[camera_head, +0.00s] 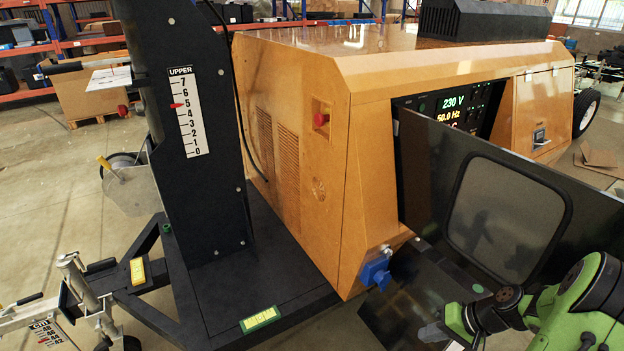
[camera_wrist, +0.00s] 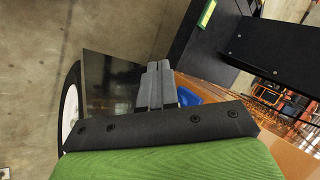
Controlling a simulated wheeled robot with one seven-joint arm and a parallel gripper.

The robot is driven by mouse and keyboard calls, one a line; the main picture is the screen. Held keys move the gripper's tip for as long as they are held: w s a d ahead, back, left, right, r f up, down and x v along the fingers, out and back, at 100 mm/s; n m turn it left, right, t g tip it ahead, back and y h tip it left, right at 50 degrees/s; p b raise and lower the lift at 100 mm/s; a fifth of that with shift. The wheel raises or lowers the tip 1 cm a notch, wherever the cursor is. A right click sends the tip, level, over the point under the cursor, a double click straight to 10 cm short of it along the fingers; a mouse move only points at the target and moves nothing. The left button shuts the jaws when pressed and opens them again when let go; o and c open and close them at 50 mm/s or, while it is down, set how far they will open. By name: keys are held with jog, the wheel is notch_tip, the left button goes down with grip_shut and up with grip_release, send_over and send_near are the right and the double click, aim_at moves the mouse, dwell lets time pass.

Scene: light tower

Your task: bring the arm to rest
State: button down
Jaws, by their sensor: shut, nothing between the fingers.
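My green arm with its dark joint reaches in at the lower right of the head view, in front of the open dark panel door (camera_head: 490,200) of the orange generator cabinet (camera_head: 290,130). My gripper (camera_head: 433,332) is at the bottom edge there, partly cut off. In the wrist view my gripper (camera_wrist: 157,85) shows its two grey fingers pressed together, with nothing held. A blue socket (camera_head: 375,270) on the cabinet's lower corner is to the left of the gripper, apart from it; it also shows beside the fingers in the wrist view (camera_wrist: 187,96).
The black mast (camera_head: 195,220) with its number scale (camera_head: 188,112) stands at left on a dark trailer frame (camera_head: 260,285). A lit display (camera_head: 450,107) reads 230 V. A wheel (camera_wrist: 70,110) is at left in the wrist view. Open concrete floor (camera_head: 50,210) lies at left.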

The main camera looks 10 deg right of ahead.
jog(key=a+r+n+g+h, duration=0.25)
jog(key=a+r, duration=0.35)
jog(key=r, duration=0.3)
jog(key=s+a+r+n+t+h, duration=0.3)
jog(key=s+a+r+t+h, duration=0.1)
jog(key=s+a+r, duration=1.05)
notch_tip(320, 180, up, 13)
jog(key=d+p, duration=0.1)
jog(key=p, duration=1.1)
jog(key=shift+s+p, duration=0.2)
jog(key=shift+p, duration=0.2)
jog(key=shift+r, duration=0.1)
